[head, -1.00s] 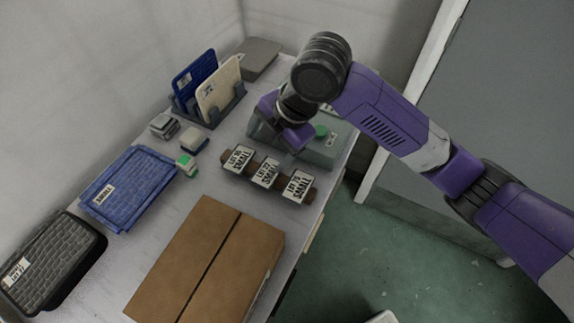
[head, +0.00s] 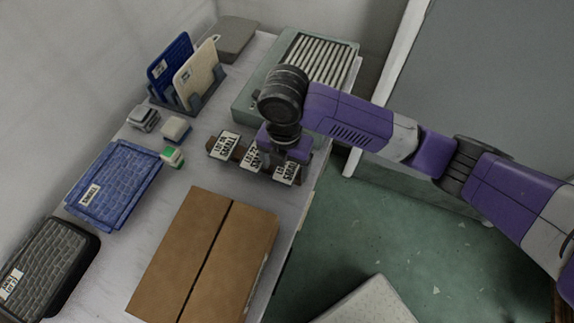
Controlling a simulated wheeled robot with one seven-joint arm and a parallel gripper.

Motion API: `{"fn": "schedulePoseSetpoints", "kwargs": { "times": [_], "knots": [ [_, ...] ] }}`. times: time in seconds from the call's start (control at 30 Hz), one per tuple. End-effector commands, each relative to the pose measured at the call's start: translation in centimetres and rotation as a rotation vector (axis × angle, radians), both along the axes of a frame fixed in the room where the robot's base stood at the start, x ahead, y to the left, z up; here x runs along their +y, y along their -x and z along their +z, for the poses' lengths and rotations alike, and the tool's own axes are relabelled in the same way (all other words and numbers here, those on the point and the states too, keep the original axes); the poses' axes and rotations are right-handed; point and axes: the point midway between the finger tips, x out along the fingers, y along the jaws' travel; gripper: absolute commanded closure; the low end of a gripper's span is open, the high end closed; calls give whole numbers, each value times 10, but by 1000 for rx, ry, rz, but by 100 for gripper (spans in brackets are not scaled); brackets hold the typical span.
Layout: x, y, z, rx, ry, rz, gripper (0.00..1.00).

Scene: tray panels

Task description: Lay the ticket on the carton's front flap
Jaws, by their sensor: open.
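Three white printed tickets stand in a row in a dark brown holder (head: 238,153): a left ticket (head: 223,145), a middle ticket (head: 249,158) and a right ticket (head: 286,174). My gripper (head: 278,162) is open and points down over the holder, between the middle and right tickets in the picture. It partly hides both, and I cannot tell whether it touches either. The brown carton (head: 178,247) lies on the table nearer the camera, its top split by a dark seam. Nothing lies on the carton's top. I cannot make out which part is its front flap.
A blue tray (head: 130,187) and a dark tray (head: 52,262) lie at the left. A rack (head: 200,101) holds blue and cream panels. A green-topped stamp (head: 172,156) and small blocks stand near it. A grey-green slatted box (head: 318,60) stands behind the holder.

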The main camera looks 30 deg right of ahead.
Motion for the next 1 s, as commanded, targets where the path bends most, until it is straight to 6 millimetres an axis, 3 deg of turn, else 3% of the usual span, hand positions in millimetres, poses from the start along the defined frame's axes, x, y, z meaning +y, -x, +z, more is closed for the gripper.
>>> {"fn": "schedulePoseSetpoints", "kwargs": {
  "times": [0.6,0.9,1.0],
  "knots": [
    [0,0,-7,-1,0,0,20],
    [0,0,-6,-1,1,0,77],
    [0,0,-6,-1,0,0,91]
  ]
}}
